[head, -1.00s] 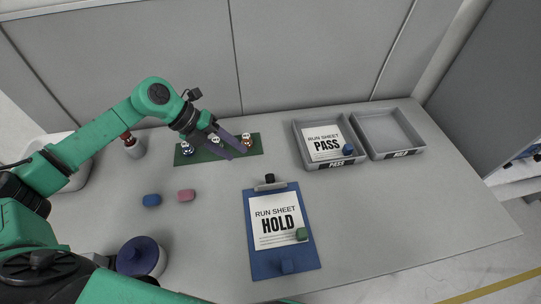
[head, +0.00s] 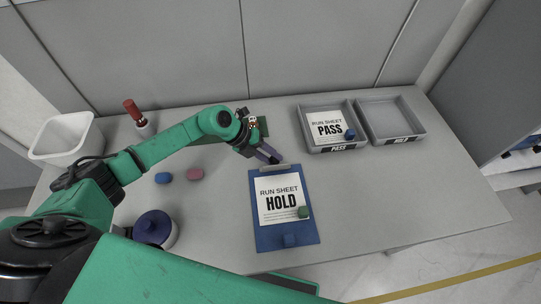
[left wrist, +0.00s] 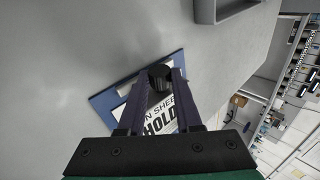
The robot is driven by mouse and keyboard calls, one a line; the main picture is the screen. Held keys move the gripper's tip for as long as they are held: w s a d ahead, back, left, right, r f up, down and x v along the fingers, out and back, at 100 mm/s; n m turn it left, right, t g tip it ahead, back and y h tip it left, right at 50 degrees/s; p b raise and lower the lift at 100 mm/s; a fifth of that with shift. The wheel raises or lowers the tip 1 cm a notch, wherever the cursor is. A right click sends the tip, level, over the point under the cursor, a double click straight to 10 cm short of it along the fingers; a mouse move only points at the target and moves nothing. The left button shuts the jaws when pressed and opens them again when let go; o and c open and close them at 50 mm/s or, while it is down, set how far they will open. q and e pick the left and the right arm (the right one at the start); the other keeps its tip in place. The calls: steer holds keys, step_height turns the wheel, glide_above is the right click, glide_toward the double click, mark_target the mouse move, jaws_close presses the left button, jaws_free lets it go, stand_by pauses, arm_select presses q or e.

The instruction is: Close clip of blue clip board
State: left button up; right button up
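The blue clipboard (head: 265,236) lies on the table with a white HOLD run sheet (head: 280,200) on it. Its grey metal clip (head: 280,168) is at the far edge. My left gripper (head: 268,154) is at that far edge, just above the clip. In the left wrist view, a dark knob (left wrist: 160,76) of the clip shows between the tips of my left gripper (left wrist: 161,82), whose fingers are apart. I cannot tell whether they touch the knob. In the head view the knob is hidden by the gripper. My right gripper is not in view.
A green block (head: 303,212) and a blue block (head: 289,240) rest on the clipboard. PASS tray (head: 341,148) and HOLD tray (head: 402,139) stand at the back right. Blue (head: 163,178) and pink (head: 195,174) blocks and a blue-lidded jar (head: 155,229) are left. The table right of the clipboard is clear.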

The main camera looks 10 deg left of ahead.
arm_select(q)
jaws_close()
